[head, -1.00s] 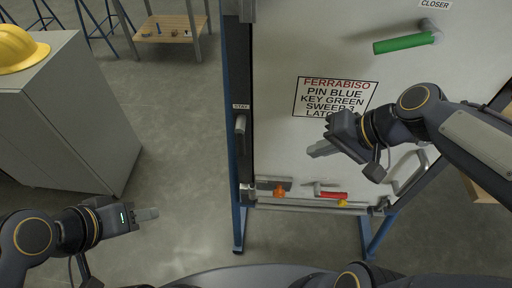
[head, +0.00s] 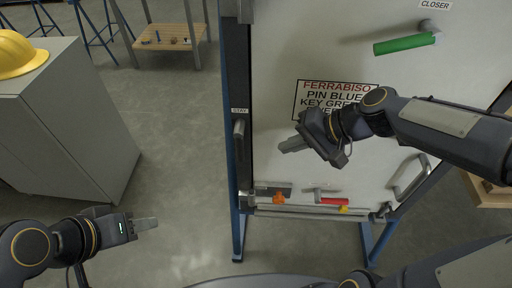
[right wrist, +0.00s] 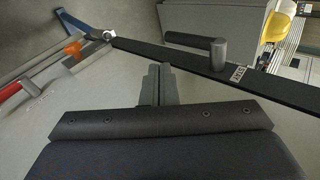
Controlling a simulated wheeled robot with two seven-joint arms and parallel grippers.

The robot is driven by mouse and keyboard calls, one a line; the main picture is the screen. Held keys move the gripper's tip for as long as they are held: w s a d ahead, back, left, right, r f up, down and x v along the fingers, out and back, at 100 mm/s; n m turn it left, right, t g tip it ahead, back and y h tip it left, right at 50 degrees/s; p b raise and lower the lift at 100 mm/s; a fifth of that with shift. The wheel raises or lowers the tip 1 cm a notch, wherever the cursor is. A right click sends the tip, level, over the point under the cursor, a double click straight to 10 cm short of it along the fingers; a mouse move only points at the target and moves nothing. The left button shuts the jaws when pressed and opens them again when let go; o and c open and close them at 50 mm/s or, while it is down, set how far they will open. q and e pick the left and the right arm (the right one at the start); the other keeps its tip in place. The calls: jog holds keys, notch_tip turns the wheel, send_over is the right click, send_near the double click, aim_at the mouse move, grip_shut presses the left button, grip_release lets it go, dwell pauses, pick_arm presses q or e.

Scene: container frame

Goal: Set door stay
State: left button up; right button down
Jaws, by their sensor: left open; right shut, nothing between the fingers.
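The door stay is a grey cylindrical handle (head: 239,130) on the dark left upright of the frame, below a small STAY label (head: 240,111). In the right wrist view the stay (right wrist: 217,54) stands out from the dark bar beside its label (right wrist: 237,73). My right gripper (head: 284,148) is shut and empty, in front of the white panel, to the right of the stay and apart from it. It also shows in the right wrist view (right wrist: 157,72). My left gripper (head: 156,223) is open and empty at the lower left, over the floor.
The white panel (head: 290,50) carries a printed sign (head: 320,88), a green handle (head: 404,44) and a loop handle (head: 410,177). A grey cabinet (head: 70,130) with a yellow helmet (head: 18,54) stands left.

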aim_at(240, 142)
jog(key=shift+w+a+f+p, duration=0.1)
jog(key=shift+w+a+f, duration=0.45)
jog(key=shift+a, duration=0.7)
jog(key=shift+w+a+f+p, duration=0.1)
jog(key=shift+w+a+f, duration=0.45)
jog(key=shift+a, duration=0.7)
jog(key=shift+w+a+f+p, duration=0.1)
jog(key=shift+w+a+f, duration=0.2)
jog(key=shift+a+f, duration=0.7)
jog(key=shift+a+r, duration=0.2)
